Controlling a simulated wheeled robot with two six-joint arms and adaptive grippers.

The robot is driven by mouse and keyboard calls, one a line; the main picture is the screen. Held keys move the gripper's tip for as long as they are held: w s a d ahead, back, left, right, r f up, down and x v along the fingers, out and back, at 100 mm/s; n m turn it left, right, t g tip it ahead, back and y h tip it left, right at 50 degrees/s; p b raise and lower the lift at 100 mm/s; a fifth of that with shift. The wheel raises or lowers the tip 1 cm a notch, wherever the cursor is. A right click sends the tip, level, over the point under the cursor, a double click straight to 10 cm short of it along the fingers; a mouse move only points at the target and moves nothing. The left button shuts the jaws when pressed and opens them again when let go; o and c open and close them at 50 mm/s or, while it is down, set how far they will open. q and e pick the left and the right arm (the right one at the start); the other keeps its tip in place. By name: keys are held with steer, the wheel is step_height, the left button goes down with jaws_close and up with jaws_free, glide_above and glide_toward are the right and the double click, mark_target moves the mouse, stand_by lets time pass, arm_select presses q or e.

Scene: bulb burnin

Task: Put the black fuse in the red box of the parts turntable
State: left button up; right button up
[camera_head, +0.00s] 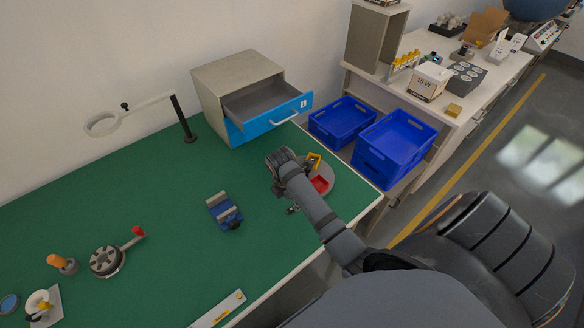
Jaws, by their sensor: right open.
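The parts turntable (328,193) stands near the right edge of the green bench, partly hidden behind my right arm. Its red box (320,184) faces my side, and a yellow part (315,159) shows behind it. My left gripper is out of view.
A blue vise (224,212) stands left of my right gripper. A cabinet with an open blue-front drawer (268,119) is behind. A magnifier stand (183,119) and a grey round fixture with a red knob (106,261) are farther left. Blue crates (393,147) stand beyond the bench.

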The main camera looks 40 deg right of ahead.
mark_target(292, 208)
step_height(292, 208, down, 4)
steer(key=shift+p, duration=0.3)
steer(key=shift+f, duration=0.2)
jaws_close()
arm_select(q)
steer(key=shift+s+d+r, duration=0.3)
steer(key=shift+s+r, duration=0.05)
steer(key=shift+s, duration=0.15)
arm_select(e)
steer(key=shift+r, duration=0.15)
